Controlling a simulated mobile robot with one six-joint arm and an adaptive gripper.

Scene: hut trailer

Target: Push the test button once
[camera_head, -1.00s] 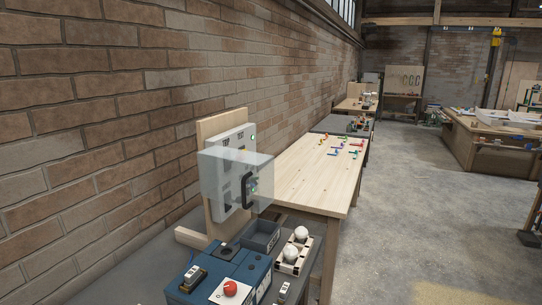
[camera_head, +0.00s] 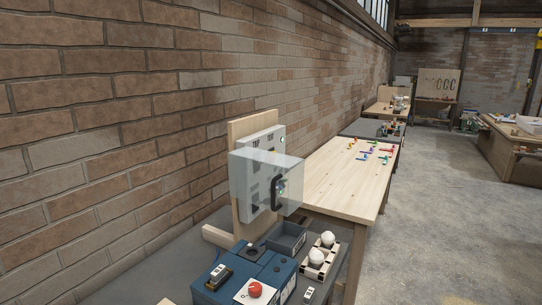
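A light grey panel box (camera_head: 262,146) is mounted upright on a wooden board (camera_head: 241,128) near the brick wall. A clear cover (camera_head: 246,178) with a dark handle (camera_head: 277,193) stands in front of its face. I cannot tell which of these is the test button, as the details are too small. My gripper is not in view.
A blue box (camera_head: 245,271) with a red knob (camera_head: 255,289) stands in front of the panel. A grey bin (camera_head: 288,238) and a holder with two white balls (camera_head: 320,257) stand beside it. A wooden table (camera_head: 344,182) with small coloured pieces is behind. Open floor (camera_head: 442,220) lies to the right.

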